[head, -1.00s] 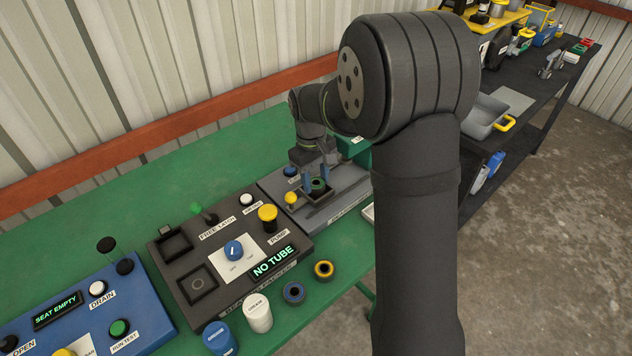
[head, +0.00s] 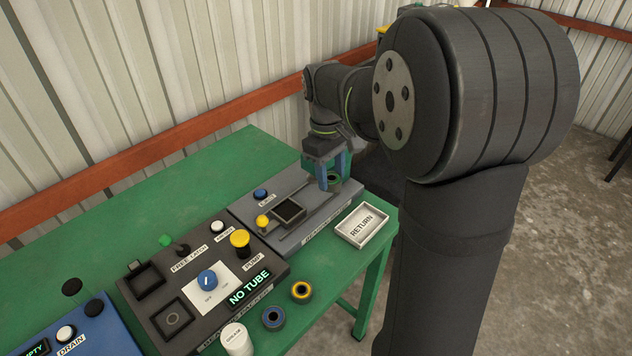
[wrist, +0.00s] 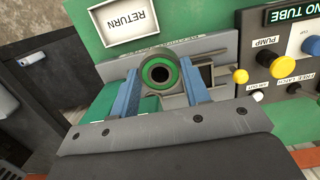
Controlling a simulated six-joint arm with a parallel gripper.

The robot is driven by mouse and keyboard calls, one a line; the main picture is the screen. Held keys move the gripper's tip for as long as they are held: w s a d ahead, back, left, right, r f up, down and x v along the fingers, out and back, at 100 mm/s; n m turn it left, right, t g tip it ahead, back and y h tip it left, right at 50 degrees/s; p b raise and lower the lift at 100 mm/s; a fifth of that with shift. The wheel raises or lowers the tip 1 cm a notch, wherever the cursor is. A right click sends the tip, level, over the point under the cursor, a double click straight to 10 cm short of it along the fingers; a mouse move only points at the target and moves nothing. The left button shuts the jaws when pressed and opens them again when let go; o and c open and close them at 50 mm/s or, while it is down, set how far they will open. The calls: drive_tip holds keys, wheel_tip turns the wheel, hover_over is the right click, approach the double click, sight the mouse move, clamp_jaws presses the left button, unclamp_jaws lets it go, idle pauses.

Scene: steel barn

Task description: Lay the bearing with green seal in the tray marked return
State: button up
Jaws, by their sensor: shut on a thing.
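The bearing with green seal (wrist: 159,74) is a dark ring with a green face and an open centre. My gripper (head: 332,180) is shut on it, with one blue finger on each side. In the head view the bearing (head: 334,184) hangs at the right end of the grey press station, apart from the tray. The tray marked RETURN (head: 378,227) is a shallow white box, empty, on the green bench at the front right. It also shows in the wrist view (wrist: 106,35), upside down at the upper left, beyond the bearing.
The grey station (head: 303,227) has a square dark nest, a yellow knob and a blue button. The black greasing panel (head: 257,274) stands to its left.

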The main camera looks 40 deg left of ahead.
drive_tip(key=w+d+f, duration=0.2)
drive_tip(key=w+d, duration=0.2)
drive_tip(key=d, duration=0.4)
drive_tip(key=w+d+f, duration=0.2)
drive_tip(key=w+d, duration=0.3)
drive_tip(key=d, duration=0.4)
hover_over(363, 226)
drive_tip(key=shift+m, duration=0.4)
drive_tip(key=f, duration=0.7)
drive_tip(key=shift+a+f, duration=0.1)
drive_tip(key=shift+a, duration=0.2)
drive_tip(key=shift+f, duration=1.95)
drive_tip(key=shift+f, duration=0.1)
drive_tip(key=o, duration=1)
wheel_tip(363, 226, up, 12)
drive_tip(key=a, duration=0.1)
drive_tip(key=shift+a, duration=0.2)
